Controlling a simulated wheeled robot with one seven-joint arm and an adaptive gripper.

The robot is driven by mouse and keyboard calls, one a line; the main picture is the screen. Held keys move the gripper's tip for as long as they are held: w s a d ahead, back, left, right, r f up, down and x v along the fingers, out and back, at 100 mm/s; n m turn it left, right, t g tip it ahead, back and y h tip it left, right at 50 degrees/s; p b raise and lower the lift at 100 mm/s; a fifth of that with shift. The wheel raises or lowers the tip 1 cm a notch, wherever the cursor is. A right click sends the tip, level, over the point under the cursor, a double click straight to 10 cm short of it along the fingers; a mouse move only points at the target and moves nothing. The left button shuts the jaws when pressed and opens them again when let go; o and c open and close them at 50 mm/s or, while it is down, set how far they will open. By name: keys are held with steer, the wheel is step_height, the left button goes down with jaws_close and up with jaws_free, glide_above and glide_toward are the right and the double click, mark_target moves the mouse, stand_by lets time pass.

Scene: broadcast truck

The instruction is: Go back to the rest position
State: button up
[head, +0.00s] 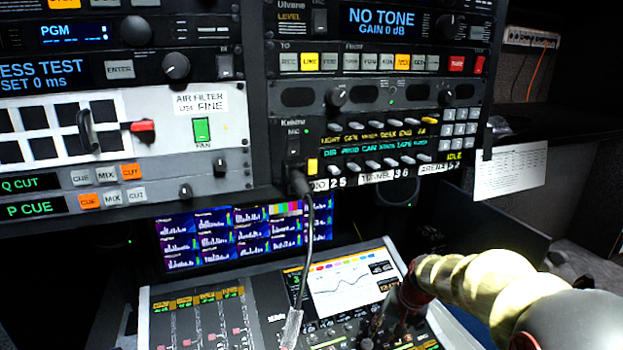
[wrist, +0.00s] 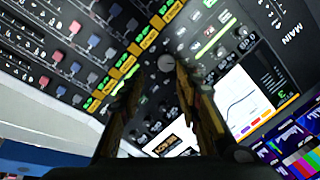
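My gripper (head: 388,322) is at the lower right of the head view, low over the right part of the mixing console (head: 215,322). My pale yellow arm reaches it from the right edge. In the wrist view the two fingers of my gripper (wrist: 158,75) stand apart with nothing held between them. The console face (wrist: 130,60), with its knobs and coloured buttons, shows behind the fingers and in the gap. In the head view the fingertips are small and dark, so I cannot tell whether they touch the console.
Equipment racks (head: 375,120) with knobs and buttons rise above the console. A black cable (head: 309,235) hangs from the rack to the console, left of my gripper. A monitor strip (head: 235,237) sits behind the console. A paper sheet (head: 512,170) hangs at the right.

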steer(key=s+r+n+t, duration=0.1)
steer(key=s+r, duration=0.4)
steer(key=s, duration=0.5)
steer(key=s+a+r+n+h, duration=0.1)
steer(key=s+r, duration=0.4)
steer(key=s, duration=0.5)
steer(key=s+a+r+n+t+h, duration=0.1)
steer(key=s+r+n, duration=0.2)
steer(key=s+r, duration=0.3)
steer(key=s, duration=0.4)
steer(key=shift+t, duration=0.3)
steer(key=shift+a, duration=0.1)
